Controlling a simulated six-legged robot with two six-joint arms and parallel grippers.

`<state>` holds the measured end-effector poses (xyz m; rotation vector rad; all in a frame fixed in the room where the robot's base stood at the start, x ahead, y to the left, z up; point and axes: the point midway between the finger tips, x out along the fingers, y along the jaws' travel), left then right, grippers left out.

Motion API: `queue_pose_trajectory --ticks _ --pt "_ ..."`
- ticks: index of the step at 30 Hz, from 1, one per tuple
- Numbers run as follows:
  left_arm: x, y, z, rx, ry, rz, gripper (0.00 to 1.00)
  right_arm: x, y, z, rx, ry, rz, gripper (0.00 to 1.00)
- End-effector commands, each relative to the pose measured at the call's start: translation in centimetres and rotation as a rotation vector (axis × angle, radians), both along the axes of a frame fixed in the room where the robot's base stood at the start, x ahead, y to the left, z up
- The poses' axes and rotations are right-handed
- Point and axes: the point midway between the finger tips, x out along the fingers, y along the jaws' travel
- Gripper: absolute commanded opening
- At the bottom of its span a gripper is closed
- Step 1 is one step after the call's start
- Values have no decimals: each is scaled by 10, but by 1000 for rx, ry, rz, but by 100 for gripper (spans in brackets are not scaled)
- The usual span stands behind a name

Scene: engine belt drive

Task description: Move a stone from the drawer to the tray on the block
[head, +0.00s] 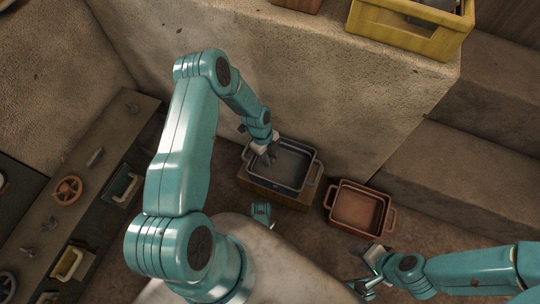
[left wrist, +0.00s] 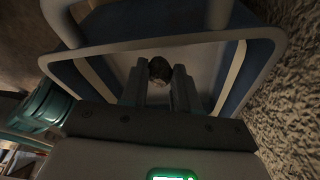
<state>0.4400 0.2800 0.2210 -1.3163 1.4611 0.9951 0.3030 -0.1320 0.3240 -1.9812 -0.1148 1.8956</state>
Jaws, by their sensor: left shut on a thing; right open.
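My left gripper (head: 268,157) is shut on a small dark stone (left wrist: 159,70), which shows between the fingertips in the left wrist view. The gripper points down into the blue-grey tray (head: 312,181), whose pale floor and blue walls also surround the fingers in the left wrist view (left wrist: 255,70). The tray sits on a wooden block (head: 290,199) against the stone wall. I cannot tell whether the stone touches the tray floor. My right gripper (head: 362,286) is open and empty at the lower right. Drawer-like openings (head: 124,186) show in the dark cabinet at left; their contents are unclear.
A red-brown tray (head: 358,208) with handles stands right of the block. A yellow crate (head: 410,32) sits on the ledge above. The cabinet carries a red handwheel (head: 67,190) and several fittings. Stone steps (head: 465,180) rise at right.

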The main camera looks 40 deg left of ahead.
Motion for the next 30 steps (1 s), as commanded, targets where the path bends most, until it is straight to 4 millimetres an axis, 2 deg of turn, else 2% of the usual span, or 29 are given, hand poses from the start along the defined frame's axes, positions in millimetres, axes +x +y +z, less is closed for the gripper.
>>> queue_pose_trajectory --ticks 4,5,6,7,15,19,22,30 --pt "0 0 -1 0 0 0 1 1 0 -1 0 -1 -3 43" --pt "0 0 -1 0 0 0 40 1 -1 -1 0 -1 -3 43" --pt "0 0 -1 0 0 0 53 1 -1 -1 0 -1 -3 43" --pt "0 0 -1 0 0 0 56 1 -1 -1 0 -1 -3 43" --pt "0 0 0 0 0 0 56 1 0 0 0 -1 -1 43" --pt "0 0 11 0 0 0 56 -1 1 11 0 2 4 43" --pt "1 4 27 2 -2 2 56 -3 3 20 2 5 12 43" --pt "3 22 91 1 -2 2 56 -8 7 39 6 14 30 43"
